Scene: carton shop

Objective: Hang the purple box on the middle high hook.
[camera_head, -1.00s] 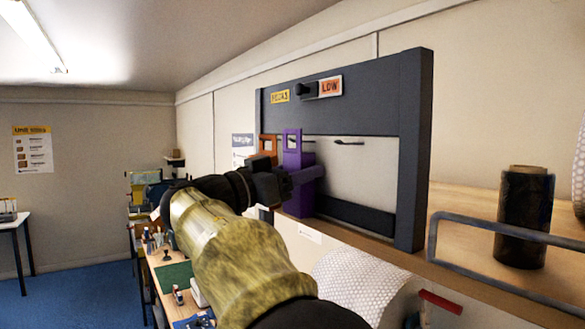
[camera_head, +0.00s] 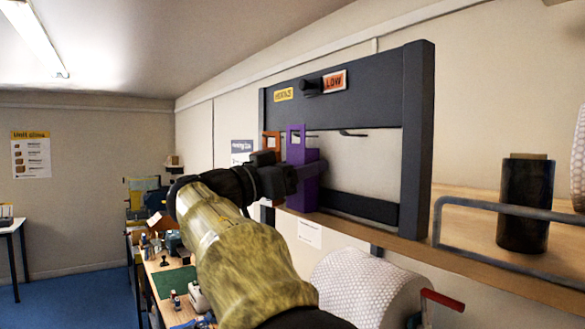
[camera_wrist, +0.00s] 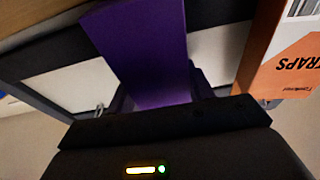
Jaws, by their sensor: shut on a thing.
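The purple box (camera_head: 303,193) is upright in front of the dark rack (camera_head: 418,140), with its slotted hang tab on top. My gripper (camera_head: 300,172) is shut on it from the left. In the wrist view the purple box (camera_wrist: 145,50) fills the space between my finger bases, and the fingertips are hidden. A thin dark hook (camera_head: 352,134) sticks out to the right of the tab. The middle hook is mostly hidden behind the tab, and I cannot tell whether it passes through the slot.
An orange box (camera_head: 271,143) is just left of the purple one; its STRAPS label shows in the wrist view (camera_wrist: 292,65). A black roll (camera_head: 526,205) and grey rail (camera_head: 500,230) are on the shelf at right. A white roll (camera_head: 365,285) is below the shelf.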

